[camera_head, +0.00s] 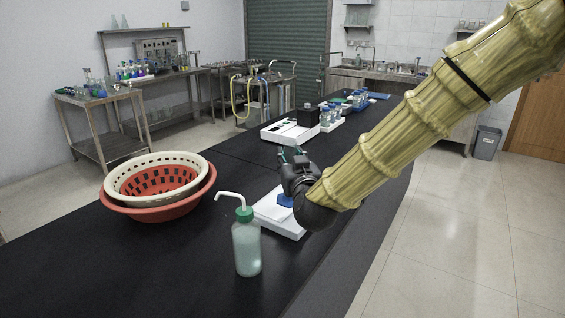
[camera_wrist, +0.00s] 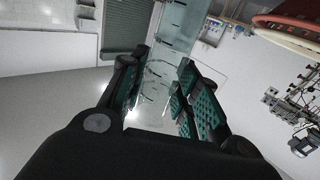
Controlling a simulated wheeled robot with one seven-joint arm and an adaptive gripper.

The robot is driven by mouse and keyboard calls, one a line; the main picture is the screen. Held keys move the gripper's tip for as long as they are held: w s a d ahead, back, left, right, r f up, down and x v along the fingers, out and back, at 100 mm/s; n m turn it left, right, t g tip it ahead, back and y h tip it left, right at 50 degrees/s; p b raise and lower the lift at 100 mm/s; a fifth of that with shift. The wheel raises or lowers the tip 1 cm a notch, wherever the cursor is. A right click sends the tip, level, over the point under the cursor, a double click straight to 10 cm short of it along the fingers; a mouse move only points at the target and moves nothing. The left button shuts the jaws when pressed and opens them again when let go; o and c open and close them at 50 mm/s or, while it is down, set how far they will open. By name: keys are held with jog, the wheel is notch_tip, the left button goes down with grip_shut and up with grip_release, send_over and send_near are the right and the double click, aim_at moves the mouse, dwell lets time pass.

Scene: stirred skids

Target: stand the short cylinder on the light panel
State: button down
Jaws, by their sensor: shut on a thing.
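A clear cylinder with dark marks (camera_wrist: 172,45) shows between my fingers in the wrist view; its glass is hard to make out in the head view. A blue piece (camera_head: 285,200), which looks like its base, shows just below my gripper in the head view. My gripper (camera_head: 291,155) is shut on the cylinder; its green-padded fingers also show in the wrist view (camera_wrist: 158,95). A flat white slab (camera_head: 273,222), apparently the light panel, lies on the black bench under my gripper. The blue piece appears over the slab; whether it touches is unclear. My wrist hides part of the slab.
A wash bottle with a green cap (camera_head: 247,248) stands close in front of the slab. A cream basket (camera_head: 158,160) sits in a red basin (camera_head: 160,212) to the left. A white device (camera_head: 290,133) and several blue-capped bottles (camera_head: 357,99) stand farther back.

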jog(key=w+a+f+p, duration=0.1)
jog(key=w+a+f, duration=0.1)
jog(key=w+f, duration=0.2)
jog(key=shift+w, duration=1.1)
jog(key=shift+f, duration=0.15)
jog(key=c, duration=1.1)
grip_release()
jog(key=shift+o, duration=0.2)
jog(key=s+d+b, duration=0.1)
jog(key=s+d, duration=0.1)
jog(key=s, duration=1)
jog(key=shift+d, duration=0.2)
jog(key=shift+w, duration=0.1)
